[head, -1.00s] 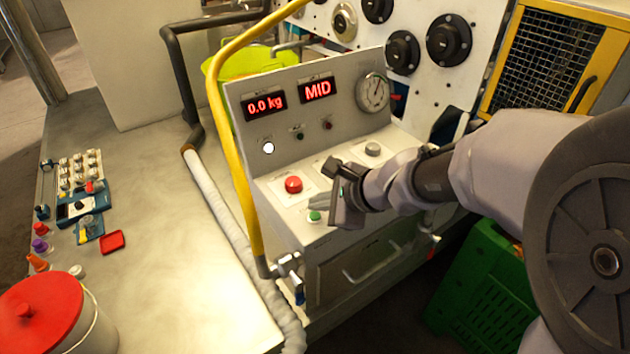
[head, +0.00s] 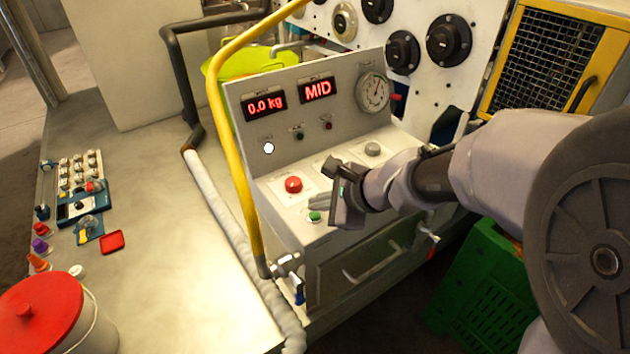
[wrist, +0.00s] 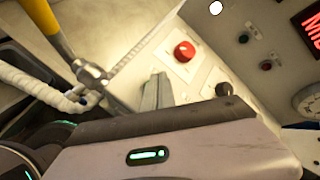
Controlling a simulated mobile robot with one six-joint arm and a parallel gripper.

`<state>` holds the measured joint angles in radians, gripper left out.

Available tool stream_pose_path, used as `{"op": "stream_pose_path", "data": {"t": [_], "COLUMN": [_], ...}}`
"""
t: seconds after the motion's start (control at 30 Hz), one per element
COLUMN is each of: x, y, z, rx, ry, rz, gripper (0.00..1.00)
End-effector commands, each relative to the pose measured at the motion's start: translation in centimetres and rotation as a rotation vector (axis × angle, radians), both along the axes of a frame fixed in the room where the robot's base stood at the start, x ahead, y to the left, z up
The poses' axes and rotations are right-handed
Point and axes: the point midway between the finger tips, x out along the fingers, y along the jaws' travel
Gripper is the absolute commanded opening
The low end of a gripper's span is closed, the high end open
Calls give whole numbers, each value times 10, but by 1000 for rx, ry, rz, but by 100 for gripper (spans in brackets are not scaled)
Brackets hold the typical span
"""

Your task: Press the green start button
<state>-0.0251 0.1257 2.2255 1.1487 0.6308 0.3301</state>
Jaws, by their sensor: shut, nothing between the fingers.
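The green start button (head: 314,217) is on the sloped panel top, near its front edge, in the head view. The red button (head: 293,184) sits just behind it, and it also shows in the wrist view (wrist: 184,51). My gripper (head: 325,198) is shut and empty, above the panel close to the right of the green button. Whether the fingers touch the panel or button I cannot tell.
A yellow pipe (head: 235,150) with a metal valve (head: 286,264) rises left of the panel. The upright display panel (head: 315,100) reads 0.0 kg and MID. A grey knob (head: 373,149) stands at the right. A green crate (head: 495,285) is on the floor.

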Motion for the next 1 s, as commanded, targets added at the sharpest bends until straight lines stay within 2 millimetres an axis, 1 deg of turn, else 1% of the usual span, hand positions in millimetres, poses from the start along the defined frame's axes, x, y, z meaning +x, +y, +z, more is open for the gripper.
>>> {"op": "stream_pose_path", "data": {"t": [0.33,0.63,1.0], "x": [0,0,0], "y": [0,0,0], "z": [-10,-8,-12], "rx": [0,0,0], "ry": [0,0,0], "rz": [0,0,0], "gripper": [0,0,0]}}
